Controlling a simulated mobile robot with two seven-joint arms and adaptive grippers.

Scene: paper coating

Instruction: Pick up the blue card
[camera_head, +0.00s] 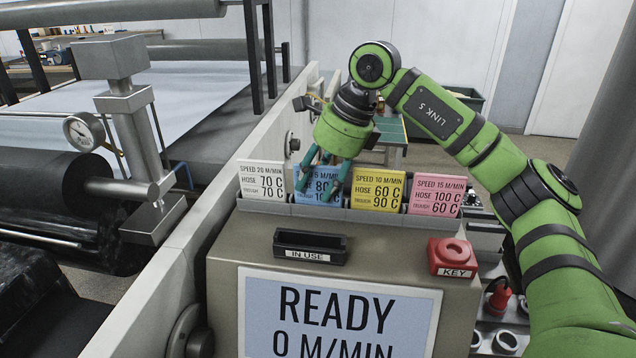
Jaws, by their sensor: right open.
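The blue card (314,189) stands in the card rack (292,208) on the control console, between the white card (262,181) and the yellow card (377,189). My right gripper (322,190) is at the blue card, with its teal fingers open and pointing down in front of or around it. The fingers hide part of the card's print. I cannot tell whether they touch it. My left gripper is not in view.
A pink card (437,195) stands at the right end of the rack. An empty black holder marked IN USE (310,246) and a red KEY switch (453,257) sit on the console top. The READY screen (338,318) is below. Coating rollers (60,195) stand at left.

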